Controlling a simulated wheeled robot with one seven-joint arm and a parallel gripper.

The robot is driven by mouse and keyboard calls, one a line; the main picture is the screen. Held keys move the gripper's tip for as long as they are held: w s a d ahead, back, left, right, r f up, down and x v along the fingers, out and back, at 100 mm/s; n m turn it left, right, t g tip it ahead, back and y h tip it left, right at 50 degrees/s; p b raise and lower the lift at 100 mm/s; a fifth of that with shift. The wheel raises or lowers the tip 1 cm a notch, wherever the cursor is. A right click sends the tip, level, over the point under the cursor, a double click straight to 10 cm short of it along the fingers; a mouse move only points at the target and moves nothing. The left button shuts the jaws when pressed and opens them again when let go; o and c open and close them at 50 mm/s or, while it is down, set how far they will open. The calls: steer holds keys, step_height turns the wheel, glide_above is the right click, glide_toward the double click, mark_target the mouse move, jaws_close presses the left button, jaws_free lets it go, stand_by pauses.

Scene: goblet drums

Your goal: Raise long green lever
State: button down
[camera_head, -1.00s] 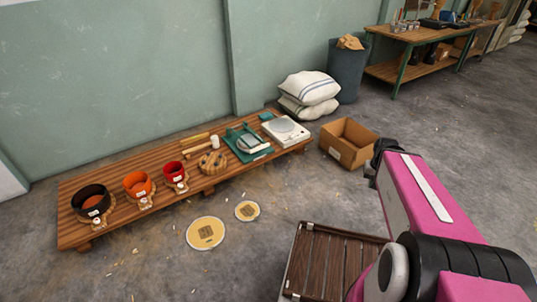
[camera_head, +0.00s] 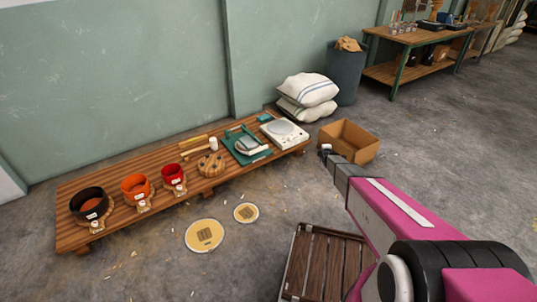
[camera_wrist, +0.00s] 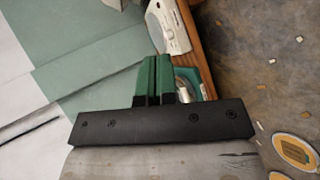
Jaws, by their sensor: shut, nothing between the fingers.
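A green press-like device (camera_head: 247,147) stands on the right half of the low wooden platform in the head view, with a long green lever (camera_head: 243,130) lying low over it. In the wrist view, part of the green device (camera_wrist: 203,88) shows just right of my fingers, and the lever cannot be told apart there. My gripper (camera_head: 326,148) is to the right of the device in the head view, apart from it, above the floor by the cardboard box. In the wrist view its green fingers (camera_wrist: 155,78) are together and empty.
The low wooden platform (camera_head: 130,222) also holds a white scale (camera_head: 284,133), black, orange and red bowls, a mallet and a woven round drum. A cardboard box (camera_head: 348,140) and sacks (camera_head: 307,90) stand to the right. A slatted wooden stand (camera_head: 325,260) is in front.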

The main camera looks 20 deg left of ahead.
steer(key=w+a+f+n+t+y, duration=0.2)
steer(key=w+a+f+n+y, duration=0.2)
steer(key=a+f+n, duration=0.4)
steer(key=w+a+f+n+t+y, duration=0.25)
steer(key=w+a+f+n, duration=0.25)
steer(key=a, duration=0.5)
steer(key=s+a+f+n+g+y, duration=0.1)
steer(key=s+a+f+n+y, duration=0.3)
steer(key=a+f+n+y, duration=0.5)
steer(key=a+f+n, duration=0.1)
steer(key=a+n, duration=0.1)
steer(key=n, duration=0.1)
steer(key=shift+a+y, duration=0.35)
steer(key=shift+a, duration=0.1)
